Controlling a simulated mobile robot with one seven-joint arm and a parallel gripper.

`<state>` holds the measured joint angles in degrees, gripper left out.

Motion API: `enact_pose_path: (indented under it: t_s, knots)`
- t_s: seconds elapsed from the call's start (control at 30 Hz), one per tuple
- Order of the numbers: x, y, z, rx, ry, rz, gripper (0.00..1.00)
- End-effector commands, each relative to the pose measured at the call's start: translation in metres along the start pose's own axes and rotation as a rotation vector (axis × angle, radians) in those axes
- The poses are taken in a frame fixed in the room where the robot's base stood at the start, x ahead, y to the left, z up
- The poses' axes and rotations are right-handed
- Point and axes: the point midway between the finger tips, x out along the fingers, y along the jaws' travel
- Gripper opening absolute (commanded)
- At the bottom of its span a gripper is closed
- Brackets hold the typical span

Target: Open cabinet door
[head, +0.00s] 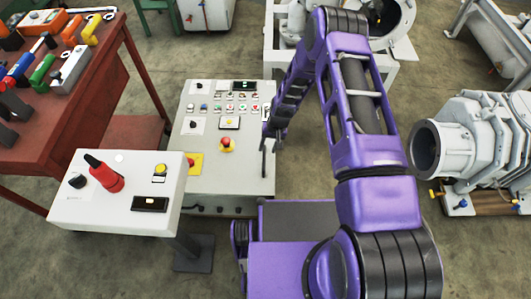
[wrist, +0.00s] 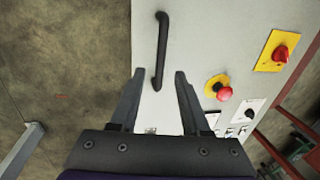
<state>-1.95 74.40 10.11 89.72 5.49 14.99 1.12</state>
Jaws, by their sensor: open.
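The cabinet (head: 225,165) is a light grey box with a sloping panel of switches, lamps and an emergency stop, left of my arm in the head view. In the wrist view the cabinet door (wrist: 205,45) shows as a pale flat face with a black bar handle (wrist: 162,45). My gripper (wrist: 159,75) is open, and the lower end of the handle appears between its fingertips. I cannot tell whether they touch it. The door looks shut. In the head view my gripper (head: 271,152) is at the cabinet's right edge, and its fingers are hard to make out.
A white control box (head: 120,215) with a red knob stands at the front left. A red-brown workbench (head: 95,90) with tools is at the far left. A pale pump machine (head: 480,140) stands at the right. Concrete floor (head: 215,65) is clear behind the cabinet.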

Motion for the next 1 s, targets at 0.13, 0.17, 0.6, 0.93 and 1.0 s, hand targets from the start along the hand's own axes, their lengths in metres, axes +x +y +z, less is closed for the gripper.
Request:
enact_pose_path:
  t_s: [0.13, 0.17, 0.6, 0.93, 1.0]
  knots:
    - [0.028, 0.000, 0.000, 0.000, 0.000, 0.001, 0.47]
    - [0.031, 0.000, 0.000, 0.000, 0.001, 0.000, 0.47]
    - [0.047, 0.000, -0.001, 0.000, 0.002, 0.001, 0.47]
    - [0.046, 0.000, -0.001, 0.000, 0.002, 0.001, 0.00]
    - [0.046, 0.000, -0.001, 0.000, 0.002, 0.001, 0.00]
